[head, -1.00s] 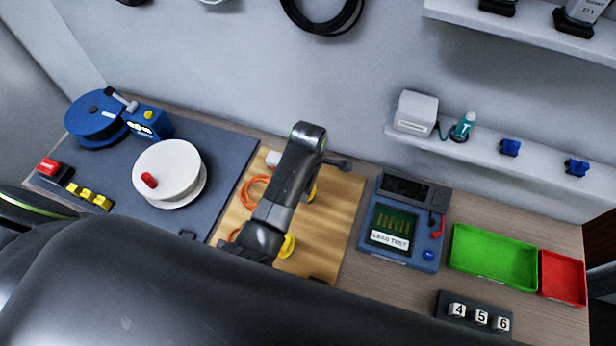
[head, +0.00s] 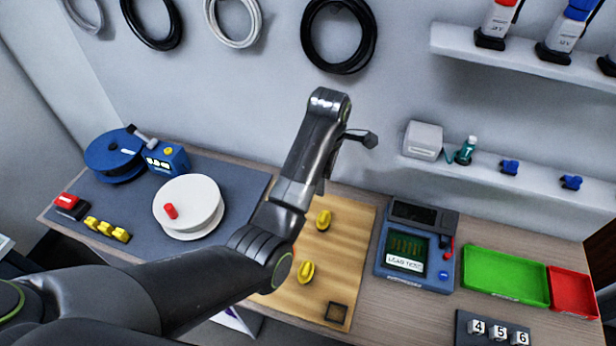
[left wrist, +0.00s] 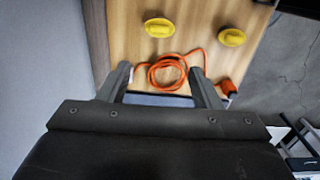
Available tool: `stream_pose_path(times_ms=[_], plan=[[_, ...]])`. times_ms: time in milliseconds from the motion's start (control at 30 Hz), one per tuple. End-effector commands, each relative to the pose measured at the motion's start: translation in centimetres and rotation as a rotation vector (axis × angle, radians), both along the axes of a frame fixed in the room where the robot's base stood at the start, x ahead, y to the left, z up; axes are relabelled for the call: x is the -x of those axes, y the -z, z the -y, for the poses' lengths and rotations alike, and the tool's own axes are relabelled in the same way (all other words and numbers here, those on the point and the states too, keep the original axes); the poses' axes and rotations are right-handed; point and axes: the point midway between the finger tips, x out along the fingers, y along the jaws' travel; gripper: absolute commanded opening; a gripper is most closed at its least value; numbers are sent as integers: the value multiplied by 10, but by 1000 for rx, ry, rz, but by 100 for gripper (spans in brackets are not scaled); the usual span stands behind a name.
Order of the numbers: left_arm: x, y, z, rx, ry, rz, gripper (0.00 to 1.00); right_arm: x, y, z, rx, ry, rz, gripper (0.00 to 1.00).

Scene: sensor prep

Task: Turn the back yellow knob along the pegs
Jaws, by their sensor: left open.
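The back yellow knob (head: 323,220) sits on a wooden board (head: 350,245), and the front yellow knob (head: 305,272) is nearer me. In the left wrist view the back knob (left wrist: 160,27) is the left one and the front knob (left wrist: 232,37) the right one. My left gripper (left wrist: 160,86) is open and empty, its fingers over a coiled orange cable (left wrist: 168,74). Both knobs lie beyond the fingertips, untouched. I cannot make out the pegs. My right gripper is out of view.
Left of the board, a dark mat (head: 236,190) holds a white reel (head: 187,205) and a blue spool device (head: 165,158). Right of it stand a blue tester (head: 415,245) and a green tray (head: 505,276). A wall shelf (head: 500,165) is behind. A dark square (head: 337,312) marks the board's front.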

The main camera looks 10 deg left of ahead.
Motion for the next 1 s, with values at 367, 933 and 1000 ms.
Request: stream_pose_path(times_ms=[367, 933, 1000], plan=[[-8, -12, 13, 1, 14, 0, 58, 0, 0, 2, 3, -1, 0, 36], [0, 9, -8, 15, 60, 11, 58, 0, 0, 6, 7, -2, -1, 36], [10, 26, -25, 27, 106, 26, 58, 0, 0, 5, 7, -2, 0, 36]])
